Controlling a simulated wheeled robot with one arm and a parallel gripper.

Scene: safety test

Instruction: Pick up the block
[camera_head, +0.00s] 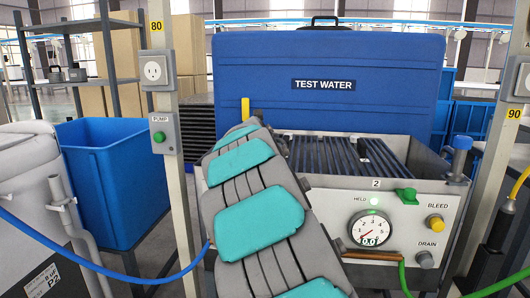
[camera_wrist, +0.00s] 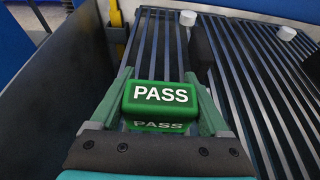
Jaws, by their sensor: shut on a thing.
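The green block (camera_wrist: 160,97) shows in the wrist view, with white PASS lettering on its faces. My gripper (camera_wrist: 163,90) has one finger on each side of the block and is shut on it. Dark parallel bars of a rack lie beneath and beyond the block; I cannot tell whether the block touches them. In the head view my arm covers the left part of the rack, and the block is hidden there.
The bar rack (camera_head: 335,155) sits in a metal tank (camera_head: 325,200) with a gauge (camera_head: 370,229) and knobs. A blue lid marked TEST WATER (camera_head: 325,110) stands behind. Posts (camera_head: 165,120) flank it, and a blue bin (camera_head: 110,180) stands left. Hoses run in front.

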